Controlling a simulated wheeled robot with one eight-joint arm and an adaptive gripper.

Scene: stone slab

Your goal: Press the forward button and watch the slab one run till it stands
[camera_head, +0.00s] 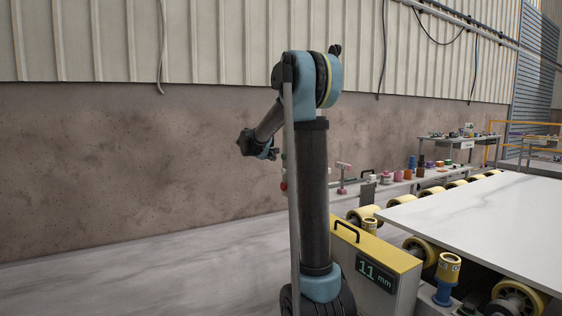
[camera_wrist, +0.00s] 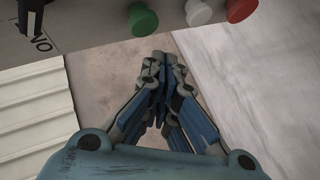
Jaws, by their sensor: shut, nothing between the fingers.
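The pale veined slab (camera_head: 485,225) lies flat on yellow-rimmed rollers at the right of the head view. In the wrist view a grey panel holds a green button (camera_wrist: 143,18), a white button (camera_wrist: 198,12) and a red button (camera_wrist: 240,10) in a row along the top. No readable label shows which is forward. My gripper (camera_wrist: 160,62) is shut and empty, with its fingertips below the green and white buttons in the picture, apparently apart from both. In the head view my gripper (camera_head: 273,154) is small, left of my upright arm link, which hides most of the panel.
A yellow-topped box (camera_head: 385,262) with a display reading 11 mm stands beside the rollers. A ledge (camera_head: 400,187) with several small coloured items runs along the wall behind. A bench (camera_head: 465,141) stands farther back. The floor at left is clear.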

